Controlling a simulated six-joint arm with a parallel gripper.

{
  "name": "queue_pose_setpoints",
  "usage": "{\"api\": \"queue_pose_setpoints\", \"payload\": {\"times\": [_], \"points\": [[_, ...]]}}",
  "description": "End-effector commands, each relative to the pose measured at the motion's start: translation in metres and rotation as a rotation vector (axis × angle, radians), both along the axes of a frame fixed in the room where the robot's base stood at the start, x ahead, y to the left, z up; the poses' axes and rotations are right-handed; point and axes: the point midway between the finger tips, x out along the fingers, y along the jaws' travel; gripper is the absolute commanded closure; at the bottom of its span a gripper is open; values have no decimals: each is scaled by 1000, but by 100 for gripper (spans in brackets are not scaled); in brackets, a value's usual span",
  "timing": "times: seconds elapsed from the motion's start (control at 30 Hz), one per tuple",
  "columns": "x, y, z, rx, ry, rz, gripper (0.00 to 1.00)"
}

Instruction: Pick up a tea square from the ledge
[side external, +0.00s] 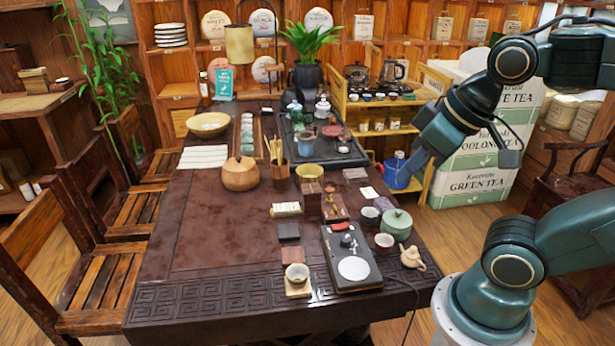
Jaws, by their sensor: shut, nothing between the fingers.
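My gripper (414,166) hangs at the right, above and beyond the table's right edge, in front of the blue bucket. Its fingers are small and dark here; it is shut and empty, apart from everything on the table. Another dull square block (355,175) lies farther back. These look like tea squares, but I cannot tell for sure. I cannot clearly make out which surface is the ledge.
The dark table (215,235) is bare at left centre. A wooden jar (240,174) and a tea tray (345,158) stand farther back.

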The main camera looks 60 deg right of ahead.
Motion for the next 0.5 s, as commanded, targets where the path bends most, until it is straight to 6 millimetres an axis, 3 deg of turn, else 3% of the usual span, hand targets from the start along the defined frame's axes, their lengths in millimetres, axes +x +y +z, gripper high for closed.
{"api": "queue_pose_setpoints", "payload": {"times": [0.17, 0.4, 0.47, 0.5], "points": [[0, 0, 0, 0, 0, 0, 98], [0, 0, 0, 0, 0, 0, 51], [0, 0, 0, 0, 0, 0, 39], [0, 0, 0, 0, 0, 0, 38]]}}
